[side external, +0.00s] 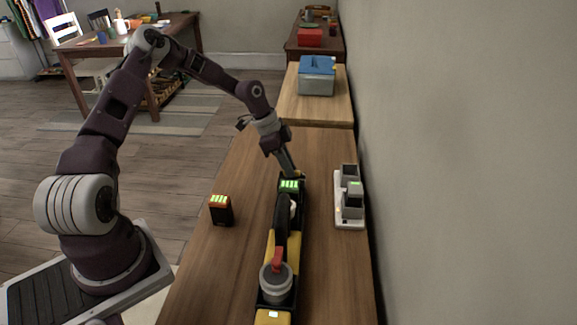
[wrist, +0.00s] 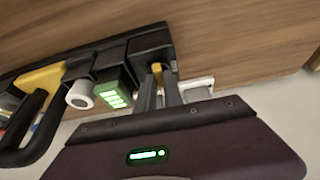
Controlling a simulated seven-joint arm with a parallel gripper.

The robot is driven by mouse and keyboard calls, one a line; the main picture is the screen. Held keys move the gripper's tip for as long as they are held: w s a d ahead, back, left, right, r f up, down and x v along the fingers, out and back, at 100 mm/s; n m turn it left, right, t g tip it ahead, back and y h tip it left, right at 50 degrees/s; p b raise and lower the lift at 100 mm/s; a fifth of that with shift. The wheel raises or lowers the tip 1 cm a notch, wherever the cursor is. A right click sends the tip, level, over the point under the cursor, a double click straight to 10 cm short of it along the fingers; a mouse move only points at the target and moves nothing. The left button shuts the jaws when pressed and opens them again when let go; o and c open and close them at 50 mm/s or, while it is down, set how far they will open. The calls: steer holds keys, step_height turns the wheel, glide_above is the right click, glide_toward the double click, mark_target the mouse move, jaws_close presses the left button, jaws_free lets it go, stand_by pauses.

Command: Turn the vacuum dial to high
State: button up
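The vacuum (side external: 296,243) lies lengthwise on the wooden table, black and yellow. A round grey dial with a red pointer (side external: 277,262) sits on its near part. A battery with green lit bars (side external: 290,185) is seated at its far end; it also shows in the wrist view (wrist: 114,95). My gripper (side external: 297,175) is down at that far end, away from the dial. In the wrist view, my gripper's fingertips (wrist: 162,76) are close together at a small yellow tab (wrist: 157,68) on the black housing. I cannot tell whether they grip it. The dial is not clear in the wrist view.
A second battery (side external: 221,210), black and orange with lit bars, stands left of the vacuum. A white and grey charger (side external: 349,205) stands to the right, near the wall (side external: 460,160). A blue-lidded box (side external: 317,76) is on a farther table. The near-left tabletop (side external: 215,275) is clear.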

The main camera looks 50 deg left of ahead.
steer(key=o, duration=0.4)
steer(key=shift+c, duration=0.2)
steer(key=v, duration=0.7)
steer(key=shift+r, duration=0.1)
steer(key=s+d+r+n+y, duration=0.45)
steer(key=s+d+r, duration=0.75)
steer(key=s+r, duration=0.4)
steer(key=s+d+r+n+t, duration=0.1)
steer(key=s+d+r+n, duration=0.1)
steer(key=s, duration=0.5)
steer(key=s+d+r+n+t+h, duration=0.1)
steer(key=s+d+r+n, duration=0.1)
steer(key=s+d, duration=0.2)
steer(key=s, duration=0.3)
steer(key=shift+r+n, duration=0.25)
steer(key=shift+n, duration=0.1)
